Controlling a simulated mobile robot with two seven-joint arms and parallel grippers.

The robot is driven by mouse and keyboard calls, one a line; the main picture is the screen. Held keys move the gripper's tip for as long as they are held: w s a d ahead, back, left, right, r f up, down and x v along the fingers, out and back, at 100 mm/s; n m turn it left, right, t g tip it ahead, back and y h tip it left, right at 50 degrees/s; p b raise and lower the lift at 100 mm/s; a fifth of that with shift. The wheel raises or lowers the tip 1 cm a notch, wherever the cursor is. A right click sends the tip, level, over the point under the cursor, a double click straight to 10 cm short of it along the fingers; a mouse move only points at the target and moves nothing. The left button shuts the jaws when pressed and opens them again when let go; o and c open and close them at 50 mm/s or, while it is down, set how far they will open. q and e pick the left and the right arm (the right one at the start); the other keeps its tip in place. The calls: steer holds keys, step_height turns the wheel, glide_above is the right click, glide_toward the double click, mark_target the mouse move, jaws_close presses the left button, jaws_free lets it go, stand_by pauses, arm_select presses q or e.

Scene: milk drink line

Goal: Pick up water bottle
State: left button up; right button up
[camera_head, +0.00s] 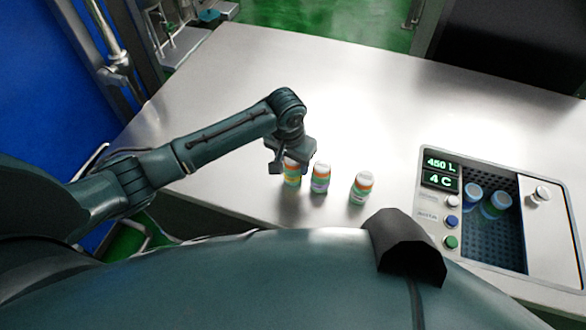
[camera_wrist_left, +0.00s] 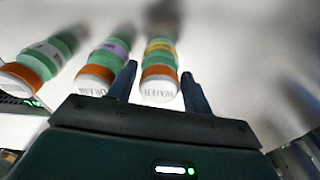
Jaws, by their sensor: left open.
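Three small bottles with white caps and orange, green and coloured bands stand in a row near the table's front edge. The water bottle (camera_head: 292,178) is the leftmost in the head view. In the left wrist view it is the one whose cap reads "WATER" (camera_wrist_left: 160,88). My left gripper (camera_head: 287,163) is above it and partly covers it. In the wrist view the left gripper's (camera_wrist_left: 160,84) two fingers are open, one on each side of its cap, with nothing clamped. My right gripper is not in view.
The purple-banded bottle (camera_head: 320,178) stands close to the right of the water bottle, and another bottle (camera_head: 361,188) further right. A cooler panel (camera_head: 440,205) with a display and an open bin holding blue-green bottles (camera_head: 496,203) is at right. The table (camera_head: 330,90) behind is clear.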

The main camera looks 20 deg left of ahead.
arm_select(q)
steer(key=shift+w+f, duration=0.2)
steer(key=shift+f, duration=1.2)
steer(key=shift+c, duration=0.4)
steer(key=c, duration=0.6)
steer(key=shift+r, duration=0.15)
